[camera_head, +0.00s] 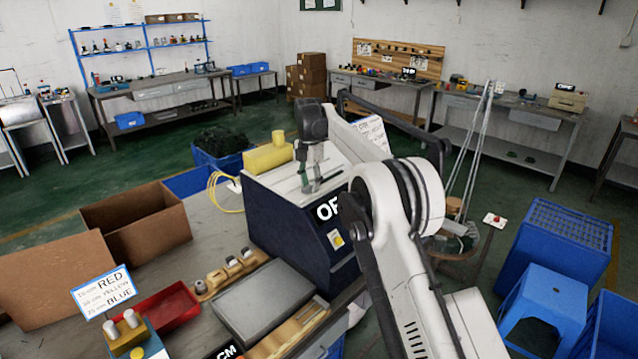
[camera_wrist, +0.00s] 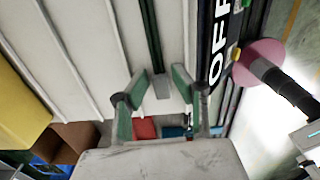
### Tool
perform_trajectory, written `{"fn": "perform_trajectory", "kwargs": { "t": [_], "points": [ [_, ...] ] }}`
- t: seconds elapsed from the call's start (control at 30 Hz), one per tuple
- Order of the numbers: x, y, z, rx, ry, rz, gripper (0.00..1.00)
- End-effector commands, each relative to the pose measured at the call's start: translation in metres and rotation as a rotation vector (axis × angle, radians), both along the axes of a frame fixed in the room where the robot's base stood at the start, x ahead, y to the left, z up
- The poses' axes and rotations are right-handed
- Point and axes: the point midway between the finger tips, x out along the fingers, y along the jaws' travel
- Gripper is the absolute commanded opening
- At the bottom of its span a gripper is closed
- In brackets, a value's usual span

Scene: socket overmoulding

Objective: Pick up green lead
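A dark green tangled heap (camera_head: 218,141) fills a blue crate behind the work table in the head view. I cannot tell whether the green lead is part of it, and no separate green lead can be made out. My gripper (camera_head: 313,182) is over the light top of the dark blue machine, away from that crate. A dark strip with a greenish edge (camera_wrist: 151,35) runs along the machine top beyond the fingers.
The dark blue machine (camera_head: 290,222) has a yellow block (camera_head: 268,156) on its left with yellow leads (camera_head: 222,190) hanging down. Cardboard boxes (camera_head: 137,222), a red tray (camera_head: 165,309) and a grey plate (camera_head: 262,305) occupy the table. Blue crates (camera_head: 560,240) stand at right.

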Motion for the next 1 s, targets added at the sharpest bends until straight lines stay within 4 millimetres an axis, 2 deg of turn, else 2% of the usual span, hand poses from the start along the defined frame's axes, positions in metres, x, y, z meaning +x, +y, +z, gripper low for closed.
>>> {"fn": "perform_trajectory", "kwargs": {
  "t": [0.2,0.4,0.77,1.0],
  "points": [
    [0.0,0.0,-0.001,0.0,0.0,0.0,0.25],
    [0.0,0.0,-0.001,0.0,0.0,0.0,0.0],
    [0.0,0.0,0.001,0.0,0.0,0.0,0.0],
    [0.0,0.0,0.017,0.0,0.0,0.0,0.0]
  ]
}}
